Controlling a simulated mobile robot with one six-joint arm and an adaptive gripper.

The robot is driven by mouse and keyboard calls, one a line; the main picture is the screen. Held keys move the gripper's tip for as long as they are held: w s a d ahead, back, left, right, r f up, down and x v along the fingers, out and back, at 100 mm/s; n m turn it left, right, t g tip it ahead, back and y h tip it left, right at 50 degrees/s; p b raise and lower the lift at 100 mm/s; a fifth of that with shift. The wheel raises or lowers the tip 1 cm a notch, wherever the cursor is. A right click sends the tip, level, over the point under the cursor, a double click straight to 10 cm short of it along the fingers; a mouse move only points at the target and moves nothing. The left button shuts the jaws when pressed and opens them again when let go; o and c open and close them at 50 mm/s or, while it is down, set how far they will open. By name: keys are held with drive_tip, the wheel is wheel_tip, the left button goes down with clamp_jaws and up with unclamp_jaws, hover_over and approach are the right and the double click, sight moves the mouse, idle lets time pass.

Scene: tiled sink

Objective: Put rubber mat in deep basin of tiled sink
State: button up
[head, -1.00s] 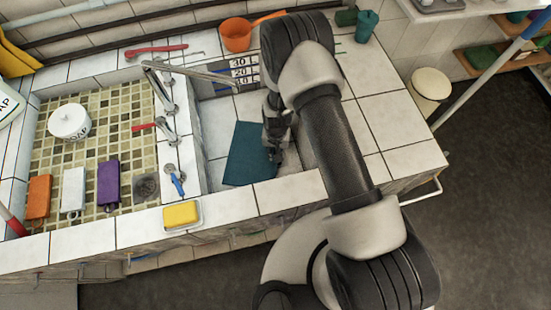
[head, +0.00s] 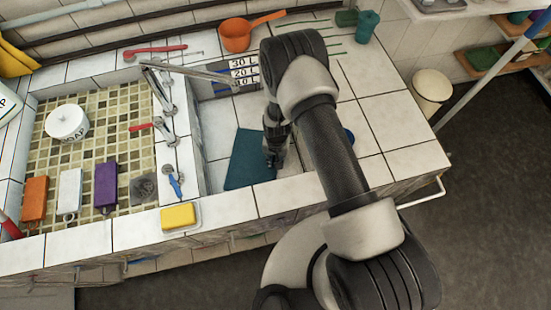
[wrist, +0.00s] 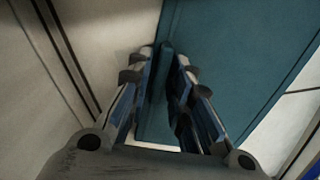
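The rubber mat (head: 246,165) is a flat teal rectangle inside the deep basin (head: 218,125), the plain white-tiled one on the right of the sink. My gripper (head: 272,162) reaches down into this basin at the mat's right side. In the wrist view a narrow raised teal strip of the mat (wrist: 230,55) stands between my fingertips (wrist: 165,65). The fingers are close together and appear shut on that strip. Whether the mat rests fully on the basin floor is not clear; my arm hides part of that area.
The faucet (head: 165,110) stands between the basins. A yellow sponge (head: 178,216) sits on the front rim. An orange pan (head: 236,36) stands behind.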

drive_tip(key=shift+o, duration=0.7)
drive_tip(key=shift+r, duration=0.1)
drive_tip(key=shift+r, duration=0.25)
drive_tip(key=d+r+t+p, duration=0.1)
drive_tip(key=d+r+p, duration=0.15)
drive_tip(key=r, duration=1.85)
drive_tip(key=d+r+t+p, duration=0.1)
drive_tip(key=d+r, duration=0.3)
drive_tip(key=r, duration=1.7)
drive_tip(key=s+d+r+t, duration=0.1)
drive_tip(key=s+d+r, duration=0.3)
drive_tip(key=s+r, duration=0.3)
drive_tip(key=s+d+r+n+t, duration=0.1)
drive_tip(key=s+d+r, duration=0.2)
drive_tip(key=s+r, duration=0.4)
drive_tip(key=s, duration=0.6)
drive_tip(key=shift+d+r+n+t, duration=0.3)
drive_tip(key=shift+d, duration=0.05)
